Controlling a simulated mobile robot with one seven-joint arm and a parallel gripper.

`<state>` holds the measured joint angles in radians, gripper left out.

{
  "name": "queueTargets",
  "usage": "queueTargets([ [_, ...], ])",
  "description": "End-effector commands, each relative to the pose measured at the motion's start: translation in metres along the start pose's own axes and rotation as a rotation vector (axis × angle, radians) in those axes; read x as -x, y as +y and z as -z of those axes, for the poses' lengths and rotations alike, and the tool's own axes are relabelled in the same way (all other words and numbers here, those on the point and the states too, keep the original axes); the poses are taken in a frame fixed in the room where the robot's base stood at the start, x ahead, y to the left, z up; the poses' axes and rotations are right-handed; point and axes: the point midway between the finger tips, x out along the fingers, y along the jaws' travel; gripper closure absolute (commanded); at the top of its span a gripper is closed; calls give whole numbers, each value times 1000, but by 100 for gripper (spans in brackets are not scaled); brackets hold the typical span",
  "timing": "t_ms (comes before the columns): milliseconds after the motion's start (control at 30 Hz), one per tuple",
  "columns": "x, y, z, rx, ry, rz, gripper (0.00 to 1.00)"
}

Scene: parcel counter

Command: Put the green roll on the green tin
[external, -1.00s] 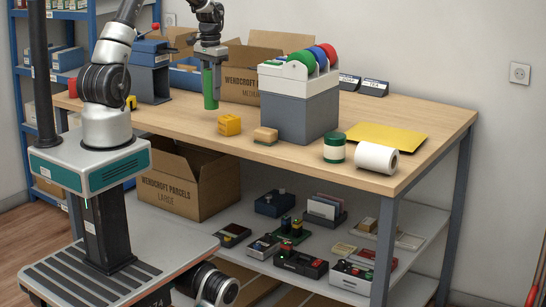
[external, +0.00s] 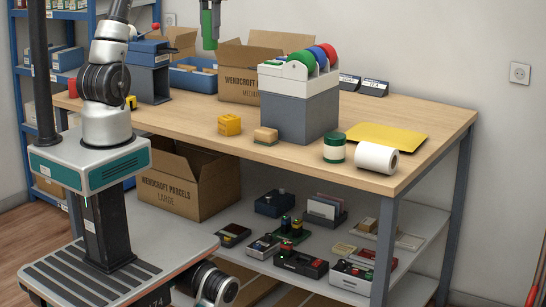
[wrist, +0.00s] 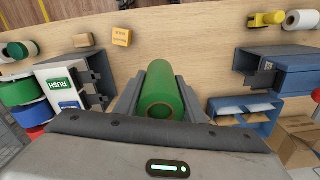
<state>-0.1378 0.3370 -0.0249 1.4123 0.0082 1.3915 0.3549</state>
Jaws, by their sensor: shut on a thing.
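The green roll (external: 208,25) hangs upright in the air above the back left of the counter, at the top of the external view. My gripper (wrist: 160,95) is shut on the green roll (wrist: 161,88) in the wrist view, one finger on each side. In the external view the gripper itself is mostly above the picture edge. The green tin (external: 335,148), green with a white band, stands upright near the counter's front right edge, well apart from the roll. It also shows at the upper left of the wrist view (wrist: 18,50).
A grey dispenser box (external: 300,115) with coloured tape rolls stands between roll and tin. A white roll (external: 374,157) lies close right of the tin, a yellow envelope (external: 388,138) behind. A yellow block (external: 229,124) and a tan block (external: 265,135) sit left. The middle front is clear.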

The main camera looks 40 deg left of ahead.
Motion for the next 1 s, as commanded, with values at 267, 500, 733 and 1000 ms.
queueTargets([
  [267, 47, 8, 5, -28, -2, 0, 90],
  [500, 48, 52, 32, -196, -5, 4, 90],
  [733, 51, 130, 65, -466, -7, 9, 90],
  [1000, 52, 273, 90, -907, -8, 12, 90],
])
